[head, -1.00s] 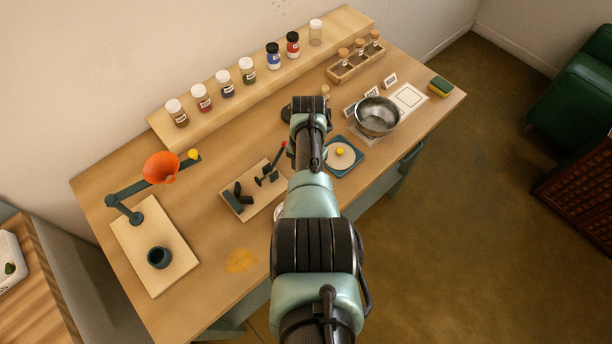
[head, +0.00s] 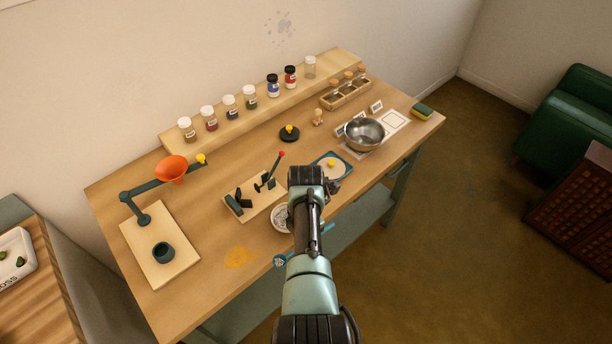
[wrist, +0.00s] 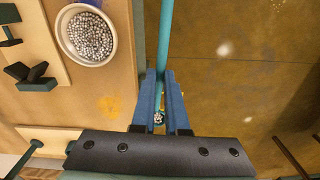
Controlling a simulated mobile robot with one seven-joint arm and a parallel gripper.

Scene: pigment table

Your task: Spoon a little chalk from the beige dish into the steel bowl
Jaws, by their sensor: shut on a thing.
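The beige dish (head: 276,226) stands near the table's front edge, partly behind my arm. In the wrist view the dish (wrist: 63,40) is full of grey-white grains. The steel bowl (head: 365,134) stands at the table's right part and looks empty. In the wrist view my gripper (wrist: 162,112) is shut on a slim teal handle (wrist: 165,40), apparently the spoon's, off the table's front edge, below and right of the dish. The handle (head: 328,228) also sticks out beside my arm in the head view.
A board (head: 240,190) with dark pieces and a red-tipped lever lies left of the dish. An orange lamp (head: 172,168) stands at the left. Jars line the back shelf (head: 262,112).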

